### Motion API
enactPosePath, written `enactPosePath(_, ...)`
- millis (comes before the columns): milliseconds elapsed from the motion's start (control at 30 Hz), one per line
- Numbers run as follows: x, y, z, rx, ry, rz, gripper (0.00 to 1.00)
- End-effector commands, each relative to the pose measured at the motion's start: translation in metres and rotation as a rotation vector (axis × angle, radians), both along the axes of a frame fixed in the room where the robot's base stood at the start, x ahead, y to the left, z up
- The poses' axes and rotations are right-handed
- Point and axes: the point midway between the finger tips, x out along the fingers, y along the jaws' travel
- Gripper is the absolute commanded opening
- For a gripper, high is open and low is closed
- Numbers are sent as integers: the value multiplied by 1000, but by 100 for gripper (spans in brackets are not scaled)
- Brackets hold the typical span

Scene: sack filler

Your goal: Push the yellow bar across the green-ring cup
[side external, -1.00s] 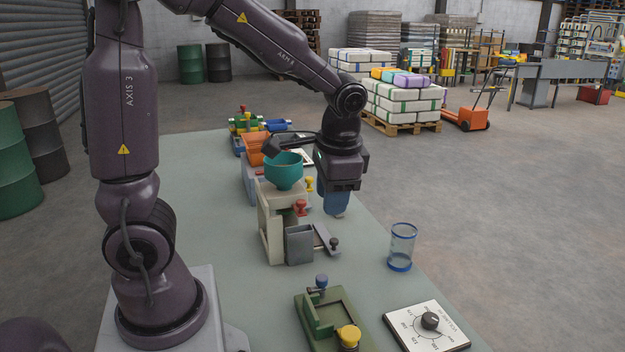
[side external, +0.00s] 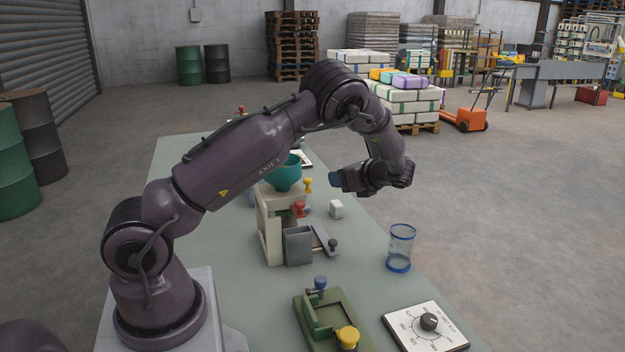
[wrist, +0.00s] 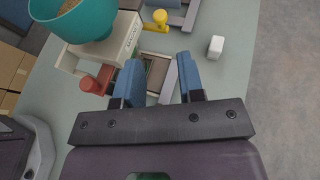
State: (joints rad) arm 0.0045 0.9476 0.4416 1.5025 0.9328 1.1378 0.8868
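A yellow-handled piece (side external: 308,186) stands beside the cream stand under the teal hopper; in the wrist view its yellow knob and short bar (wrist: 157,21) show near the top. I see no cup with a green ring; the only clear cup (side external: 401,248) has blue rings and stands upright at the table's right. My gripper (wrist: 160,75) is open, its blue fingers apart with nothing between them. In the side view my gripper (side external: 335,180) is tipped sideways above the table, right of the hopper.
The teal hopper (side external: 284,172) holds grain, seen in the wrist view. A red knob (side external: 299,209), a grey bin (side external: 298,246) and a black-knobbed slide (side external: 331,243) are by the stand. A white block (side external: 336,209) lies nearby. A green fixture (side external: 339,318) and dial panel (side external: 425,327) are in front.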

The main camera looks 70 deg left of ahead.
Motion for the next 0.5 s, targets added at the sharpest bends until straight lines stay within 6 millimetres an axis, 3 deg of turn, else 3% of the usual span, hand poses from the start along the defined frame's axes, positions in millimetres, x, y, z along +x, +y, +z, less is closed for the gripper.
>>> enactPosePath(500,-36,84,-38,-2,-4,6,36)
